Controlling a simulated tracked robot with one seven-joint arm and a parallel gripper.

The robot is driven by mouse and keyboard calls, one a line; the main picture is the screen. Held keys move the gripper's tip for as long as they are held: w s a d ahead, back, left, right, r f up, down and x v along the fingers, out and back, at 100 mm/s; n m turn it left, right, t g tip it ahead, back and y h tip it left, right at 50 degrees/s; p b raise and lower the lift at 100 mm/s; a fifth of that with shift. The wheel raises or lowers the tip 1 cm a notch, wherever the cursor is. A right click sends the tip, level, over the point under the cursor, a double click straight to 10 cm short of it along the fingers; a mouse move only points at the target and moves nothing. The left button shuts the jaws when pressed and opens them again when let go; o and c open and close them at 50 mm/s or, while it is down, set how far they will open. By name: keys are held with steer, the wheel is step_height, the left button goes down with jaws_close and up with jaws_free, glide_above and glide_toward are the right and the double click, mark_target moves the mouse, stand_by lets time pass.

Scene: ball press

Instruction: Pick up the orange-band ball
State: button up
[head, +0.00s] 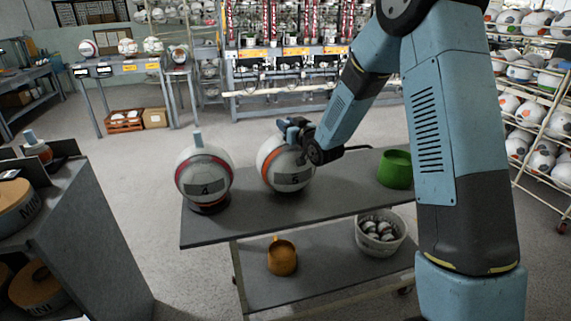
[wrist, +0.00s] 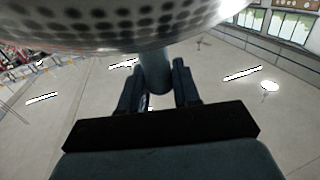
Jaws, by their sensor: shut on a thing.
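The orange-band ball (head: 283,178) is white and grey with an orange stripe and a dark label marked 4. It is at the cart's top shelf (head: 240,222); I cannot tell whether it touches it. My gripper (head: 298,130) is at the top of this ball, its fingers shut on the ball's stem. In the wrist view, the stem (wrist: 155,72) stands between my two fingers, and the ball's dotted underside or side (wrist: 130,28) fills the top. A similar red-band ball (head: 203,170) with an upright stem sits on a dark ring to the left.
A green mug (head: 395,169) stands on the top shelf at right. The lower shelf holds an orange mug (head: 282,257) and a white bucket (head: 375,247) of small balls. A dark cabinet (head: 90,235) is at left, ball racks (head: 535,130) at right. Open floor lies behind.

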jaws_close()
stand_by(0.8)
